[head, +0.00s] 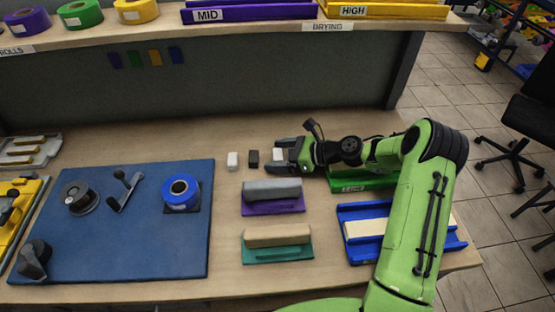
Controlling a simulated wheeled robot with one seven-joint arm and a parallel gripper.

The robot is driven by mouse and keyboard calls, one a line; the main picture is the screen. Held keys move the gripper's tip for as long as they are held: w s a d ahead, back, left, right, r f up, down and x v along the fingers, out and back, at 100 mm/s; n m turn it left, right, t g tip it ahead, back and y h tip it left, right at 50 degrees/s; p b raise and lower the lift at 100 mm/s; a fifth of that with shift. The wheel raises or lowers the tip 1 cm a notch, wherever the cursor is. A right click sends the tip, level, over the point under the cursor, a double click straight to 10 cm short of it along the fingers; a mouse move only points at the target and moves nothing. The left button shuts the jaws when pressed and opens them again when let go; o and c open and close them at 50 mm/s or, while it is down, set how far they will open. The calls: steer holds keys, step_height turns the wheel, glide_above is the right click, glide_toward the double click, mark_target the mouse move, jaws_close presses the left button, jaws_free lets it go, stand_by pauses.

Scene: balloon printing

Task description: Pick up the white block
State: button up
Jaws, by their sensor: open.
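A white block (232,160) stands on the wooden table at the left end of a short row of small blocks. A dark brown block (253,158) is just right of it. A pale, off-white block (278,154) is at the right end of the row. My gripper (281,155) points left along the table, with its jaws apart and the pale block between or just below them. I cannot tell whether the fingers touch that block. The white block at the left end is clear of the gripper.
A blue board (140,265) with a blue tape roll (180,190) lies to the left. Purple (272,207) and teal (278,255) based blocks stand in front. A green tray (362,181) and a blue tray (360,250) lie under and beside my arm. A shelf (250,32) spans the back.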

steer(key=shift+w+a+f, duration=0.15)
steer(key=shift+a+f, duration=0.05)
steer(key=shift+a, duration=0.1)
steer(key=shift+d+r, duration=0.1)
steer(key=c, duration=1)
steer(key=shift+r, duration=0.1)
steer(key=shift+c, duration=0.2)
